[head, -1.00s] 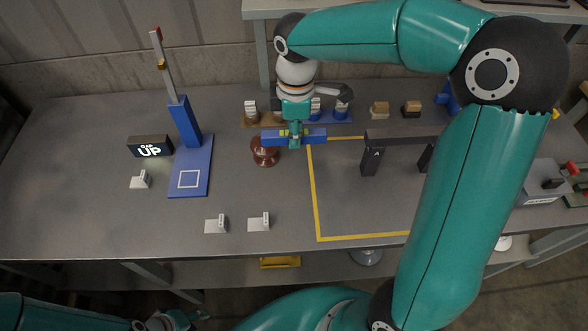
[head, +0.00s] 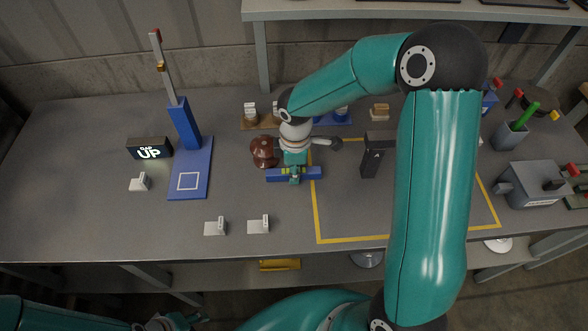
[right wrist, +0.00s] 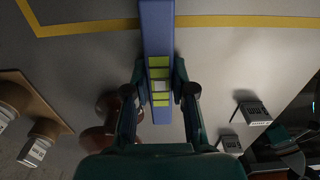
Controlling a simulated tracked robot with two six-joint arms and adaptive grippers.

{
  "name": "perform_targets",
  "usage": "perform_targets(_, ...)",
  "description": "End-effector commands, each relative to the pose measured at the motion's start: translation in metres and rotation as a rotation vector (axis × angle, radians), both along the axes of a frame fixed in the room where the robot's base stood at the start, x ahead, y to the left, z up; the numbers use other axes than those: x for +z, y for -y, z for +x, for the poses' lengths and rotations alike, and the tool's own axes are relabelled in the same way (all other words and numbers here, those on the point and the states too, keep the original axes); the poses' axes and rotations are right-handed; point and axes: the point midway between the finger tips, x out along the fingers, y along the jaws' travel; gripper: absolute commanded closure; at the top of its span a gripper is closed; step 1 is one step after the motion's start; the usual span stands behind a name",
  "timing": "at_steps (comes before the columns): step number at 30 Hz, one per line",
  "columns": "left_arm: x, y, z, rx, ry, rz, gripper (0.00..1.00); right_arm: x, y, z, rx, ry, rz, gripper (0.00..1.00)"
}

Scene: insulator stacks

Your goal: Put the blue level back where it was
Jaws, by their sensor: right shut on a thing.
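The blue level (head: 312,173), a long bar with yellow-green parts at its middle, lies crosswise in the head view. My right gripper (head: 294,177) is shut on its middle. The right wrist view shows the level (right wrist: 157,35) running between both fingers of this gripper (right wrist: 160,88). The level's right end reaches the left line of the yellow outline (head: 315,205) in the picture. I cannot tell its height above the table. My left gripper (head: 178,321) is at the bottom edge, partly cut off, and its jaws are unclear.
A brown insulator (head: 264,150) stands just behind the level's left end. A black stand marked A (head: 371,162) is to the right. Small white holders (head: 258,224) stand in front. Bare table lies between.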

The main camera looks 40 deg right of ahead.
Motion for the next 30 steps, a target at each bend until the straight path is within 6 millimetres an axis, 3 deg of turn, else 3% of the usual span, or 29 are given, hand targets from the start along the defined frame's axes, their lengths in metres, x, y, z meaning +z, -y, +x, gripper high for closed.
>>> perform_targets(7,-0.003,0.000,0.000,0.000,0.000,0.000,0.60,-0.003,0.000,0.000,0.001,0.001,-0.001,1.00)
perform_targets(8,-0.002,0.000,0.000,0.000,0.000,0.000,0.60,-0.002,0.000,0.000,0.001,0.000,0.000,0.72)
perform_targets(12,-0.002,0.000,0.000,0.000,0.000,0.000,0.60,-0.001,0.000,0.000,0.001,0.000,0.000,0.51)
perform_targets(24,0.001,0.000,0.000,0.000,0.000,0.000,0.60,0.004,-0.001,0.001,0.001,0.001,-0.001,0.51)
perform_targets(30,0.001,0.000,0.000,0.000,0.000,0.000,0.60,0.031,0.000,0.002,0.001,0.006,0.000,0.51)
